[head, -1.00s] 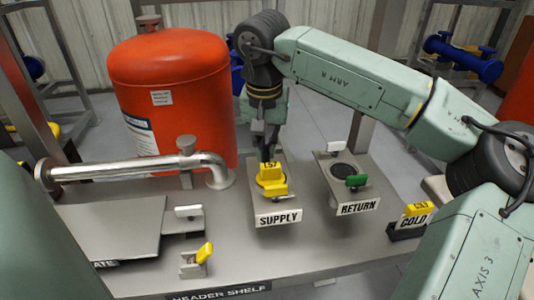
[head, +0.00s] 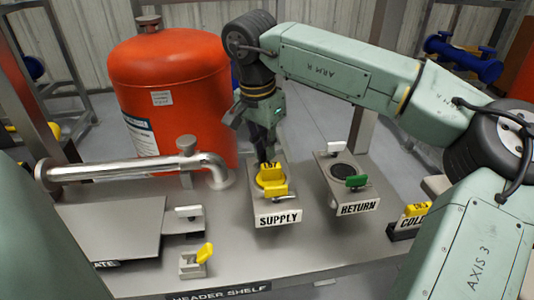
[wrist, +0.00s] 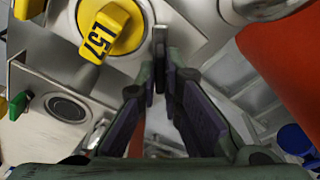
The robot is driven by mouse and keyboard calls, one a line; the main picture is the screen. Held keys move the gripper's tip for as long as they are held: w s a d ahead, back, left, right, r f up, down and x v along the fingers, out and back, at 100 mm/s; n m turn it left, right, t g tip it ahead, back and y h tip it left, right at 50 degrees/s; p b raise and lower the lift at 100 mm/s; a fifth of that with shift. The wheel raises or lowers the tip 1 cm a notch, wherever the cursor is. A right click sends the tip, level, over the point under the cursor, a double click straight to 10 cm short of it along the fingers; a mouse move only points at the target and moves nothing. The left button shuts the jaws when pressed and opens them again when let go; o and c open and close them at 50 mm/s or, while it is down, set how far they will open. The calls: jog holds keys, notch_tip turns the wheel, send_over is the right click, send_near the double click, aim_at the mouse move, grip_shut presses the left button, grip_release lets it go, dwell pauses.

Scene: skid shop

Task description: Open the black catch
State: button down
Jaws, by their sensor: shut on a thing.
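The yellow cap (head: 272,182) sits on the plate (head: 259,205) marked SUPPLY. In the wrist view the yellow cap (wrist: 112,27), with its L57 label, is at the upper left. The black catch (wrist: 159,58) shows there as a narrow dark bar at the plate's edge beside the cap. My gripper (head: 267,158) reaches down behind the cap in the head view and hides the catch there. In the wrist view my gripper (wrist: 161,82) is shut on the black catch, with its fingertips on either side of it.
The RETURN plate (head: 325,178) stands to the right, with a green catch (head: 356,181) and a white catch (head: 335,148). A red tank (head: 172,95) and a steel pipe (head: 120,171) are close on the left. A COLD block (head: 405,228) is at the right.

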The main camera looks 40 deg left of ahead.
jog(key=shift+m+h, duration=0.3)
jog(key=shift+m, duration=1.4)
jog(key=shift+m, duration=0.3)
jog(key=m, duration=0.3)
jog(key=shift+p, duration=0.3)
jog(key=shift+h, duration=0.3)
jog(key=c, duration=1.7)
grip_release()
jog(key=shift+m, duration=0.3)
